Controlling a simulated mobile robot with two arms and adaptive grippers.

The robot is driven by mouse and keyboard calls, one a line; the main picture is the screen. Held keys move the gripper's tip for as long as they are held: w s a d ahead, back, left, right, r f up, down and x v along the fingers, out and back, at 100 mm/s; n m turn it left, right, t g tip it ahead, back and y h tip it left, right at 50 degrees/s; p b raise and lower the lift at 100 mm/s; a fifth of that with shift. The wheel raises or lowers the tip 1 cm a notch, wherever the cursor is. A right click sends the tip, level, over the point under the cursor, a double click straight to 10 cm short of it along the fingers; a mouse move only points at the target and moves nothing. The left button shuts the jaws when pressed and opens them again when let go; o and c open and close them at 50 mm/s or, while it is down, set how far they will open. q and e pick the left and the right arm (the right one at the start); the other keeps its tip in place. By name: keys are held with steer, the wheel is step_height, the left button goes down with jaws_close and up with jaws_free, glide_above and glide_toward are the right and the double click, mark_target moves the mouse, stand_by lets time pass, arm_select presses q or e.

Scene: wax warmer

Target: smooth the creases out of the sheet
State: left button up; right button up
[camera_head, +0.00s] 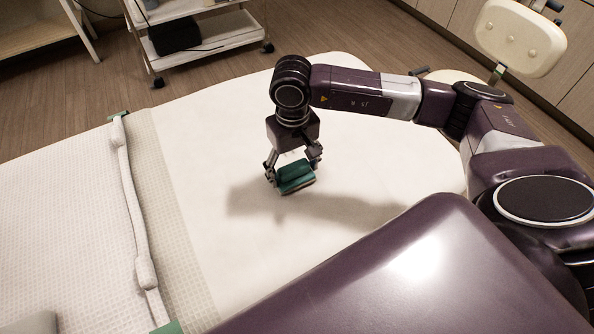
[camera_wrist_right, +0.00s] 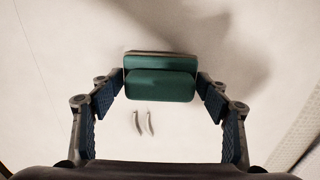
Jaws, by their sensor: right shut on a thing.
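The white sheet (camera_head: 320,245) lies over the rounded bed and looks mostly flat in the head view. My right gripper (camera_head: 292,163) is over the middle of the sheet, shut on a green block-like tool (camera_head: 296,178). The tool is at or just above the sheet; I cannot tell whether it touches. In the right wrist view the green tool (camera_wrist_right: 160,85) sits between the fingers of my right gripper (camera_wrist_right: 160,88). Two small curved pale shapes (camera_wrist_right: 143,122) show on the sheet near it; I cannot tell whether they are creases. My left gripper is not in view.
A textured cover (camera_head: 60,215) lies left of the sheet, with a rolled white edge (camera_head: 132,205) and green clips (camera_head: 118,115) at its ends. A white trolley (camera_head: 205,40) stands beyond the bed. A cream chair (camera_head: 520,38) stands at the upper right.

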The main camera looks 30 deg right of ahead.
steer(key=shift+w+f+b, duration=0.1)
steer(key=shift+w+b, duration=0.45)
steer(key=shift+w, duration=0.7)
steer(key=shift+w+d, duration=0.1)
steer(key=shift+w, duration=0.25)
steer(key=shift+w+b, duration=0.8)
steer(key=shift+w, duration=0.65)
steer(key=shift+w+d+b, duration=0.15)
steer(key=shift+w+b, duration=0.4)
steer(key=shift+w, duration=0.5)
